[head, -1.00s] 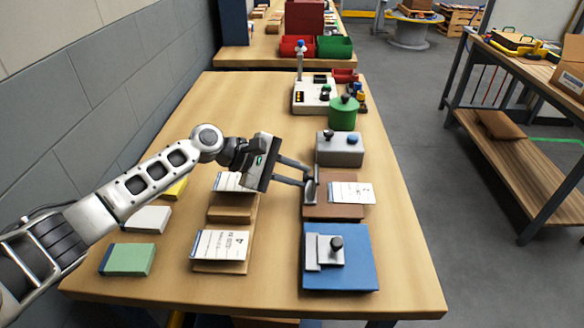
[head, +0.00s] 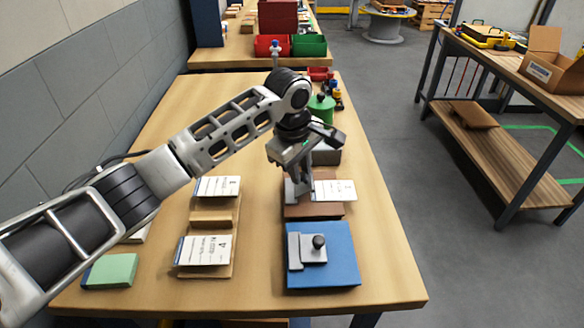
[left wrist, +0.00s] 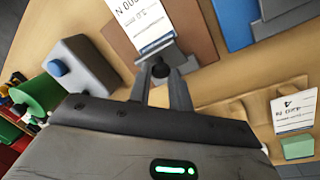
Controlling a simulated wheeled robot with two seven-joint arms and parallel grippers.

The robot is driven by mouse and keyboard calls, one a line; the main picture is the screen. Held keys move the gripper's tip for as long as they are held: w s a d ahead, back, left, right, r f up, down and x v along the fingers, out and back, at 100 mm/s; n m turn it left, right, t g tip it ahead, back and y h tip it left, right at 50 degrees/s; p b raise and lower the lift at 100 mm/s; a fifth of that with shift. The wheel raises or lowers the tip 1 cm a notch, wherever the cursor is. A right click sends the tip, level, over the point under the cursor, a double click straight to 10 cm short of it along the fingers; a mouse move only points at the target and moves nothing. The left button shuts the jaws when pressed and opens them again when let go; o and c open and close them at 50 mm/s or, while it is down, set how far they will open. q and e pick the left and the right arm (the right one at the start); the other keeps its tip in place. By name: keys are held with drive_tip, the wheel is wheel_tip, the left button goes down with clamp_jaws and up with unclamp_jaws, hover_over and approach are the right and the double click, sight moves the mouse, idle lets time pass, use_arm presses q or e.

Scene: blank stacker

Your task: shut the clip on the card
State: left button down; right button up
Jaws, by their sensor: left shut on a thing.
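The brown board (head: 318,210) lies on the table, with a white printed card (head: 337,190) over its right part. The card also shows in the left wrist view (left wrist: 138,22). A grey clip (left wrist: 158,54) with a dark knob (left wrist: 160,70) is at the card's end on the board. My left gripper (head: 301,180) points down over the clip, with its fingers on either side of the knob, shut on it. The clip's plate appears to meet or overlap the card's end; I cannot tell whether it is fully down. My right gripper is not in view.
A blue board (head: 340,262) with its own grey knobbed clip is in front of the brown one. A wooden holder (head: 212,217) with white cards stands to the left, near a green block (head: 110,270). A grey box (left wrist: 85,62) and green canister (head: 321,108) stand behind.

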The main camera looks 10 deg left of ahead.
sight(311, 180)
use_arm(q)
drive_tip(key=d+y, duration=0.1)
drive_tip(key=g+y, duration=0.1)
drive_tip(key=shift+w+d+f+y, duration=0.15)
drive_tip(key=shift+d+f+y, duration=0.1)
drive_tip(key=shift+d+y, duration=0.1)
drive_tip(key=shift+w+d+f+g+y+b, duration=0.15)
drive_tip(key=shift+d+f+y+b, duration=0.1)
drive_tip(key=shift+y, duration=0.4)
drive_tip(key=shift+d+f+g+y+b, duration=0.15)
drive_tip(key=shift+d+y, duration=0.1)
drive_tip(key=shift+y, duration=0.35)
drive_tip(key=shift+d+f+y, duration=0.15)
drive_tip(key=shift+f+y, duration=0.05)
drive_tip(key=shift+y, duration=0.3)
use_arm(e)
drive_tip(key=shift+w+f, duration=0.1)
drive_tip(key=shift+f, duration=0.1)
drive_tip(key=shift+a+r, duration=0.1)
use_arm(q)
drive_tip(key=c, duration=1.3)
unclamp_jaws()
drive_tip(key=shift+w+f, duration=0.1)
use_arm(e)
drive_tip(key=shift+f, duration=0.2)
